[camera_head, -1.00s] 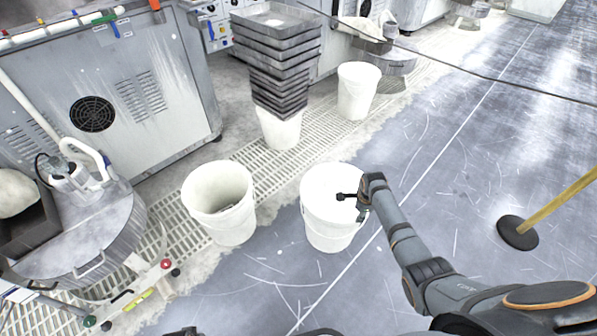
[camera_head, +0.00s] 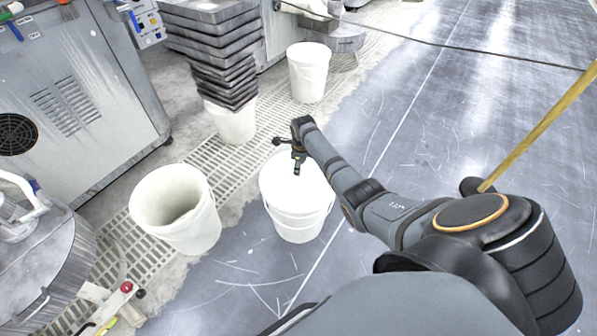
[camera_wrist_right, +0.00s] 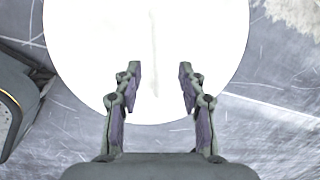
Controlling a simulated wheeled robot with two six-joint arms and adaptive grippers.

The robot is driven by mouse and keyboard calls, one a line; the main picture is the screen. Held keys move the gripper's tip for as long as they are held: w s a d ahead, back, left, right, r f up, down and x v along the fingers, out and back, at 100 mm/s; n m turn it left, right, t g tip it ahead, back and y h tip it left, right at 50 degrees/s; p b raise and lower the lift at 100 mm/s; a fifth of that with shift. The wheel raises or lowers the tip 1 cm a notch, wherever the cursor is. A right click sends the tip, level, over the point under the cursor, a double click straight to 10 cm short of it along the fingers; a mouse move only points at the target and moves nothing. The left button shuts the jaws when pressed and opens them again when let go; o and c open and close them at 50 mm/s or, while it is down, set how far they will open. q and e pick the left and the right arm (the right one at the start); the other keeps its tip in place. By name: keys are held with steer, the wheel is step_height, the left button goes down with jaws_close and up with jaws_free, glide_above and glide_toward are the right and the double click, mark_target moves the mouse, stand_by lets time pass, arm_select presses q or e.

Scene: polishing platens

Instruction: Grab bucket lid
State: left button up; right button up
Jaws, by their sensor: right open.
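A white bucket (camera_head: 297,218) stands on the floor in the middle of the head view, with a white lid (camera_head: 312,183) on top. In the right wrist view the lid (camera_wrist_right: 150,50) is a large bright disc, overexposed, with a faint line down its middle. My right gripper (camera_head: 296,171) is over the lid in the head view. In the right wrist view its two fingers (camera_wrist_right: 158,85) are apart over the near part of the lid, with nothing between them. I cannot tell whether the fingertips touch the lid. My left gripper is not in view.
An open white bucket (camera_head: 178,212) stands to the left. Another white bucket (camera_head: 308,75) stands further back, and stacked grey trays (camera_head: 215,45) rest on a bucket. A yellow pole (camera_head: 540,125) stands at the right. The floor between is clear.

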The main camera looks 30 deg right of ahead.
steer(key=shift+f+b, duration=0.6)
steer(key=shift+f, duration=0.2)
step_height(320, 180, down, 3)
steer(key=shift+w+b, duration=0.15)
steer(key=shift+b, duration=0.95)
steer(key=shift+w+d+f, duration=0.1)
steer(key=shift+w+f, duration=0.05)
steer(key=shift+f, duration=0.15)
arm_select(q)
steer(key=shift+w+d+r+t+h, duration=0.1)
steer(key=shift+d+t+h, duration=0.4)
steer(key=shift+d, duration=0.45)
arm_select(e)
steer(key=shift+r, duration=0.1)
jaws_close()
